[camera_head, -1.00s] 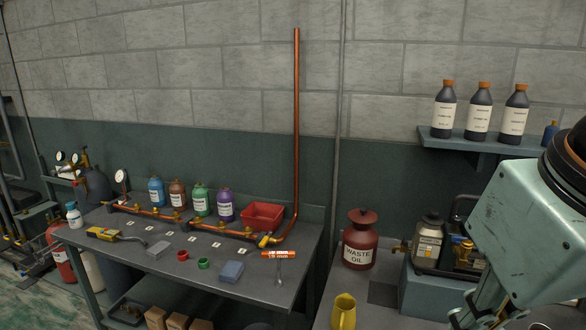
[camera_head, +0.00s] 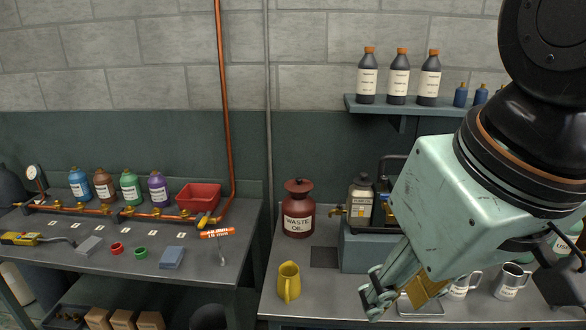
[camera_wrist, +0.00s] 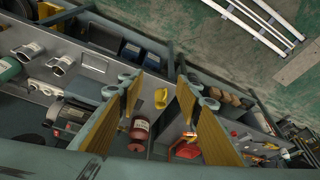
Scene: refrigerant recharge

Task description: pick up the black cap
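I cannot clearly pick out a separate black cap in either view.
A waste oil can (camera_head: 297,212) and yellow jug (camera_head: 288,281) stand left of my gripper; metal mugs (camera_head: 512,281) stand right. Dark bottles (camera_head: 399,78) line a wall shelf (camera_head: 375,104). The left bench (camera_head: 120,262) holds bottles, copper pipe and a red bin (camera_head: 199,196).

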